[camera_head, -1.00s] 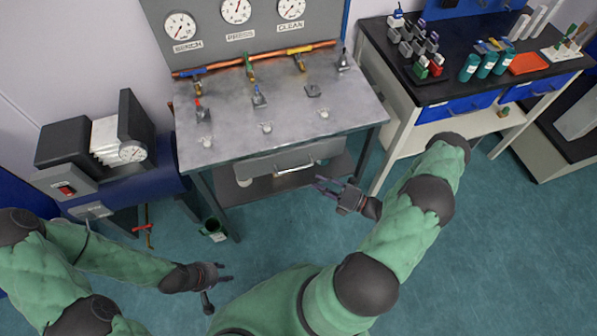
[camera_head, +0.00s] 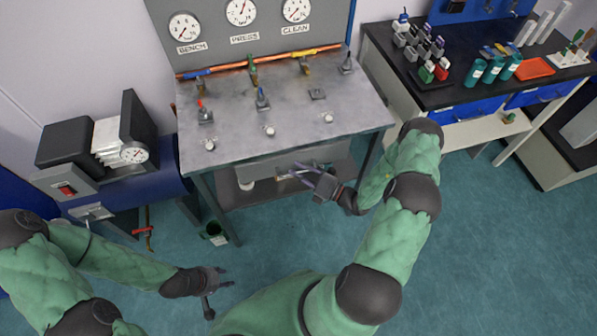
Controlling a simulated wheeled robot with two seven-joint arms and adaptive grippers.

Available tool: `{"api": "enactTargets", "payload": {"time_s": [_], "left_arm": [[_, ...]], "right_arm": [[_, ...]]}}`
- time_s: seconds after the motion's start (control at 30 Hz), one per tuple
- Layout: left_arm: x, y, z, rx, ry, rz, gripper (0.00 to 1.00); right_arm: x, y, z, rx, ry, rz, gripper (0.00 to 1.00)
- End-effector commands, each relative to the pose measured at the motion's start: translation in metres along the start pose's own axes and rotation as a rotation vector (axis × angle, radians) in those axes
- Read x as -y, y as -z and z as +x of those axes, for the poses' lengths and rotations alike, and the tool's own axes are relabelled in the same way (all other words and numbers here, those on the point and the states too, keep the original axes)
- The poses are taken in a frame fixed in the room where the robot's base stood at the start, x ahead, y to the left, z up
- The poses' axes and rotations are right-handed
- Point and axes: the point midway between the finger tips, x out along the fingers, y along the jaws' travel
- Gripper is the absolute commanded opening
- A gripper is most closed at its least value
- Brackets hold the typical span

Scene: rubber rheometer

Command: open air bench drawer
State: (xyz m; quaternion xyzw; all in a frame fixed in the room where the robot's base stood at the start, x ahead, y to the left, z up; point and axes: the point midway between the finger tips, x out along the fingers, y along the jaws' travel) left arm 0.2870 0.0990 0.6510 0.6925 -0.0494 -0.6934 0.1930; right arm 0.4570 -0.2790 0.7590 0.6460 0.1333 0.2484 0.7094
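The air bench (camera_head: 285,113) is a grey metal table with three gauges on its back panel. Its drawer (camera_head: 262,168) sits under the top and looks shut, with a bar handle (camera_head: 284,175) on its front. My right gripper (camera_head: 305,172) is open, its fingers at the right part of the handle and partly hiding it. I cannot tell whether they touch the handle. My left gripper (camera_head: 222,281) is open and empty, low over the floor at the lower left of the bench.
A blue-based machine (camera_head: 130,190) with a dial stands left of the bench. A black-topped bench (camera_head: 450,92) with blue drawers stands at the right. The floor in front is clear.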

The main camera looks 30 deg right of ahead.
Motion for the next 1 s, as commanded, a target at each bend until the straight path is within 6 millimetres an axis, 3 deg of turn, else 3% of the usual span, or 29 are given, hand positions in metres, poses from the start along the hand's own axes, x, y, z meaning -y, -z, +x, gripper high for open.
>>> {"api": "enactTargets", "payload": {"time_s": [0.23,0.33,0.37,0.73,1.0], "left_arm": [[0.000,0.000,0.000,0.000,0.000,0.000,0.40],[0.000,0.000,0.000,0.000,0.000,0.000,0.40],[0.000,0.000,0.000,0.000,0.000,0.000,0.40],[-0.001,0.000,-0.004,0.000,0.000,0.000,0.40],[-0.006,-0.001,-0.017,0.000,0.000,0.000,0.40]], "right_arm": [[0.000,0.000,0.001,0.000,0.000,0.000,0.30],[0.000,0.000,0.001,0.000,0.000,0.000,0.02],[0.000,0.000,0.001,0.000,0.000,0.000,0.00],[-0.003,0.009,-0.008,0.000,0.001,0.004,0.00],[-0.015,0.050,-0.051,0.005,0.004,0.007,0.00]]}}
